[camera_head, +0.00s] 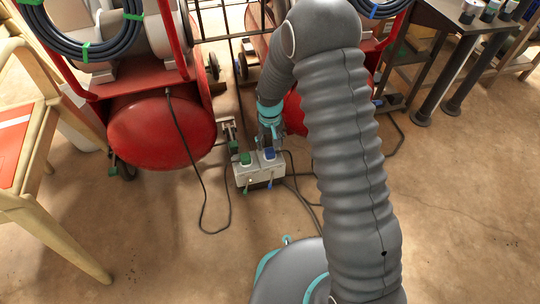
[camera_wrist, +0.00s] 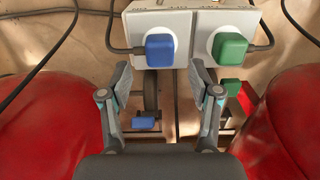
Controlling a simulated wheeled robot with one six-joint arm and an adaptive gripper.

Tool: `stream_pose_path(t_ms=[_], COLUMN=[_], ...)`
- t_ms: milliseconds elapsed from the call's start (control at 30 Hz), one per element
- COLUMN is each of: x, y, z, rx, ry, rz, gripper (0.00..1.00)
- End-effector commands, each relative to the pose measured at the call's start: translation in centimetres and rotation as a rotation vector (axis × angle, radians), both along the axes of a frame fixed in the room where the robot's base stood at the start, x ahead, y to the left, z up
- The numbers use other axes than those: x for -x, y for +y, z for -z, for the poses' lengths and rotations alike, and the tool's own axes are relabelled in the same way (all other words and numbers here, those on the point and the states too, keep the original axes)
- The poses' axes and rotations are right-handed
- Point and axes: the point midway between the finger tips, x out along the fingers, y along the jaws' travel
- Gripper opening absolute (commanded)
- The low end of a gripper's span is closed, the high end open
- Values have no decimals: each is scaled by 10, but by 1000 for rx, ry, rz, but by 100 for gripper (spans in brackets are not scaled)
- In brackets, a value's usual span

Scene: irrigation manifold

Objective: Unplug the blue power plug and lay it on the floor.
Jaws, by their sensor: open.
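The blue power plug (camera_wrist: 160,50) sits in a white socket box (camera_wrist: 179,19), and it also shows in the head view (camera_head: 269,154). A green plug (camera_wrist: 230,47) sits in the same box, to its right in the wrist view and to its left in the head view (camera_head: 245,158). My gripper (camera_wrist: 159,75) is open and empty, its two fingers spread apart just short of the blue plug, which lies between their lines. In the head view my gripper (camera_head: 268,134) is just behind the box and partly hidden.
Red tanks (camera_head: 160,131) stand left and behind the box. A black cable (camera_head: 203,190) lies on the floor, with more cables right of the box. A wooden chair (camera_head: 40,150) is at the left. Bare floor (camera_head: 150,240) is free in front.

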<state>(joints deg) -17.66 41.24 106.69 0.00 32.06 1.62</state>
Motion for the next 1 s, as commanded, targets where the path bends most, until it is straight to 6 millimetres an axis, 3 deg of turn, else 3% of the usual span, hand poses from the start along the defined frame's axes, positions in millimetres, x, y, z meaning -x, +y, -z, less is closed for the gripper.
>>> stream_pose_path(t_ms=[33,200,400,1000], x=[0,0,0,1], y=[0,0,0,0], z=[12,33,49,53], rx=[0,0,0,1], ry=[1,1,1,2], rz=[0,0,0,0], gripper=[62,62,62,62])
